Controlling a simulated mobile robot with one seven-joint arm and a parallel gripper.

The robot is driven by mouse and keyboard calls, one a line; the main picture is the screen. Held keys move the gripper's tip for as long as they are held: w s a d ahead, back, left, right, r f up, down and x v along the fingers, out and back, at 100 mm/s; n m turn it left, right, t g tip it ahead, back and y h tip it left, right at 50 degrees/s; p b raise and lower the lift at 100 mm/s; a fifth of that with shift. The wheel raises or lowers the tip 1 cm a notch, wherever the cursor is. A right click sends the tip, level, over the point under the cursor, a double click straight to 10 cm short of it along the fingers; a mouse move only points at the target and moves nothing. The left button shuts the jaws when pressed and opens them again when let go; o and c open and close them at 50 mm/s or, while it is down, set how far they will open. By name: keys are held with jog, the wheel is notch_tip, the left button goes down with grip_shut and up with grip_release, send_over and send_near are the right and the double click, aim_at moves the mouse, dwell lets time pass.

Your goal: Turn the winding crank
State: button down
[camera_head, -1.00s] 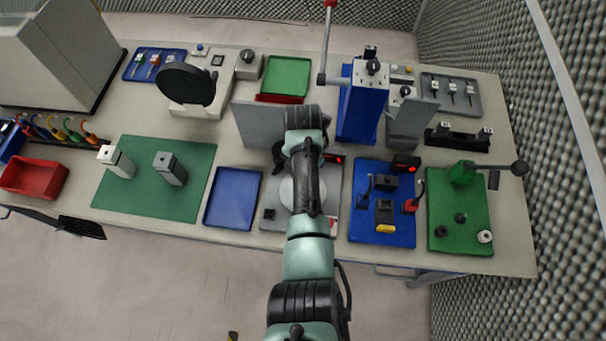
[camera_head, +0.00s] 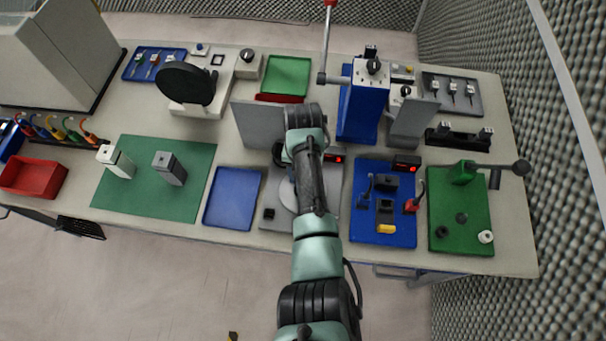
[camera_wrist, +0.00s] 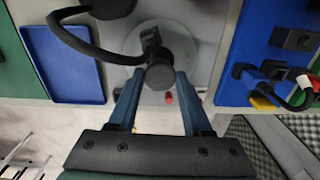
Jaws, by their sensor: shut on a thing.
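The winding crank (camera_wrist: 150,40) shows in the wrist view as a dark arm with a round dark knob. It lies over a pale grey disc (camera_wrist: 188,42) on a grey base plate. My gripper (camera_wrist: 160,82) has its two blue fingers on either side of the knob and is shut on it. In the head view my arm covers the crank and the gripper; only part of the disc (camera_head: 283,196) shows beside the arm.
A blue tray (camera_head: 232,198) lies left of the crank station and a blue board (camera_head: 372,229) with small fixtures lies right. A grey upright panel (camera_head: 255,125) and a tall blue block (camera_head: 358,115) stand behind. A red button (camera_wrist: 168,98) sits near the knob.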

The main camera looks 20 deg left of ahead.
jog(key=shift+n, duration=1.1)
jog(key=shift+c, duration=1.7)
grip_release()
notch_tip(320, 180, up, 13)
jog(key=b, duration=0.2)
jog(key=shift+b, duration=0.3)
